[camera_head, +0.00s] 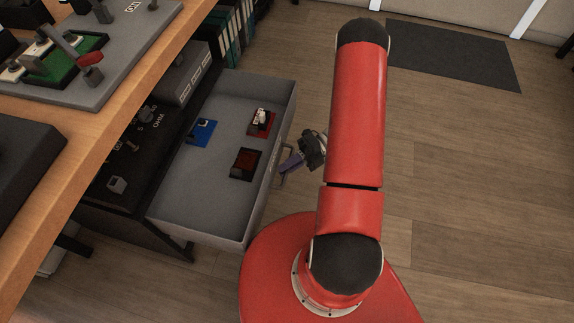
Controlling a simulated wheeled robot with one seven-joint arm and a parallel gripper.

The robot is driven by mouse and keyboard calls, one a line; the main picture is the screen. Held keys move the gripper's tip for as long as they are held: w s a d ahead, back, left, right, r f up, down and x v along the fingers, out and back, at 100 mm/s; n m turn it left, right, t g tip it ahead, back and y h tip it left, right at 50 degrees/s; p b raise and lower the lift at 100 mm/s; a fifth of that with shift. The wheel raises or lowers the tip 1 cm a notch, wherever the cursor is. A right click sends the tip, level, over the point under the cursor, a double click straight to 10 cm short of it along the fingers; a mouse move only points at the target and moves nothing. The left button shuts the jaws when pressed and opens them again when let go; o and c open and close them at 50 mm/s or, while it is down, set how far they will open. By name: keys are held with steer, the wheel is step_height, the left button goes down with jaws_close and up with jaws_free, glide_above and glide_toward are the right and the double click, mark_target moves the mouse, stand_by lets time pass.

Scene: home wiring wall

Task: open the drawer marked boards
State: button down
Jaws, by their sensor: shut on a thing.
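A grey drawer (215,195) stands pulled out from the dark cabinet under the bench. Inside it lie a blue board (202,132), a dark red board (245,164) and a red board with a white part (262,122). The drawer's front faces away from me, so no label on it can be read. My gripper (289,163) is at the outer side of the drawer front, shut on the drawer's handle (284,178). My red arm hides part of the floor beside it.
A grey box (185,75) and green binders (232,35) stand behind the drawer. The floor to the right is clear, with a dark mat (455,55).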

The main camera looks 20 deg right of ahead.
steer(key=c, duration=1.5)
jaws_free()
steer(key=w+d+r, duration=0.1)
steer(key=d, duration=0.6)
steer(key=shift+d, duration=0.35)
